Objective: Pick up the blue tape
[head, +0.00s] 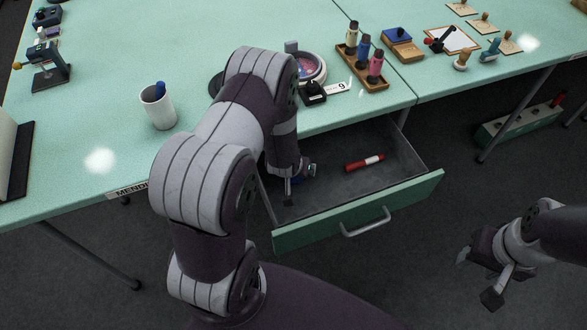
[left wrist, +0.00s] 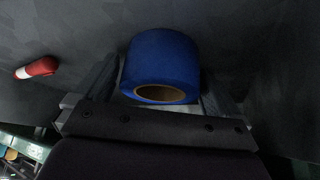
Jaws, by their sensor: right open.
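The blue tape (left wrist: 160,62) is a roll with a tan core, seen close in the left wrist view. My left gripper (left wrist: 160,88) has its two fingers on either side of the roll; I cannot tell whether they press on it. In the head view my left gripper (head: 298,186) reaches down into the open drawer (head: 400,207), and only a sliver of the blue tape (head: 297,181) shows beside it. My right gripper (head: 478,277) is open and empty, out to the right of the drawer above the floor.
A red and white marker (head: 364,162) lies in the drawer, right of my left gripper. The table (head: 230,30) above holds a white cup (head: 158,107), a bottle tray (head: 375,82) and several stamps. The drawer walls and table edge surround my left gripper.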

